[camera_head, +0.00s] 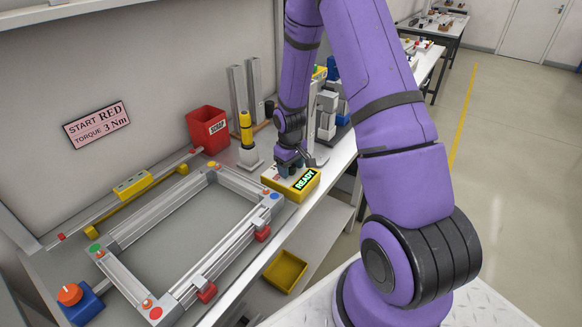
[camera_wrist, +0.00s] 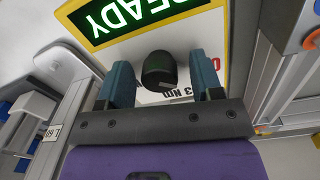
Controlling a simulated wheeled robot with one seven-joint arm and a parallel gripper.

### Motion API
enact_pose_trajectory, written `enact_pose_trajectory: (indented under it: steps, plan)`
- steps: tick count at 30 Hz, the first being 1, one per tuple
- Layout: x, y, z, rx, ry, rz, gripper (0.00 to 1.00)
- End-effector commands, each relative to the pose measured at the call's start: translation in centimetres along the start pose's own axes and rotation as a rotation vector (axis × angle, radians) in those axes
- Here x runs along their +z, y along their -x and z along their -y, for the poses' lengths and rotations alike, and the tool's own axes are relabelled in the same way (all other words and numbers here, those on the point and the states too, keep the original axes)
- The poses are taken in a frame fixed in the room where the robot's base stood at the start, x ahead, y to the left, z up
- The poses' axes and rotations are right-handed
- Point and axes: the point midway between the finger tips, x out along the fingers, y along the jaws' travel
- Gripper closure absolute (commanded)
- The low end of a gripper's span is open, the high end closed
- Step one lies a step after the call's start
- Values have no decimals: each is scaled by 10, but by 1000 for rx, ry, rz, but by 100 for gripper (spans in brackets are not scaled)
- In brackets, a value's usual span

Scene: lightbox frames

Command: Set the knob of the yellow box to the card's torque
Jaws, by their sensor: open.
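The yellow box (camera_head: 302,191) stands at the bench's front edge, with a lit green READY display. In the wrist view its pale top face and yellow rim (camera_wrist: 222,45) fill the upper middle. Its black round knob (camera_wrist: 159,72) lies between the two blue-grey fingers of my gripper (camera_wrist: 160,66), with a gap on both sides. A "3 Nm" mark shows just below the knob; the other marks and the pointer are mostly hidden or unclear. My gripper (camera_head: 289,166) is open over the box. The card (camera_head: 97,125) on the wall reads START RED, TORQUE 3 Nm.
An aluminium frame (camera_head: 235,180) with coloured corner marks lies left of the box. A yellow screwdriver (camera_head: 246,130) stands in a holder behind, near a red scrap bin (camera_head: 207,128). A blue box with an orange knob (camera_head: 70,294) is at the lower left; a yellow tray (camera_head: 285,270) sits below.

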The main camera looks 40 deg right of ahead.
Motion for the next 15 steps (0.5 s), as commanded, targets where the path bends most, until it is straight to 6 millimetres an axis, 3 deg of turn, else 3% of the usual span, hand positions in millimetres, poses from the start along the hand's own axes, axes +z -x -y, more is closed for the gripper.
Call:
enact_pose_trajectory:
  steps: [2,9,15]
  plan:
    - [0,0,0,0,0,0,40]
    - [0,0,0,0,0,0,89]
    - [0,0,0,0,-8,0,89]
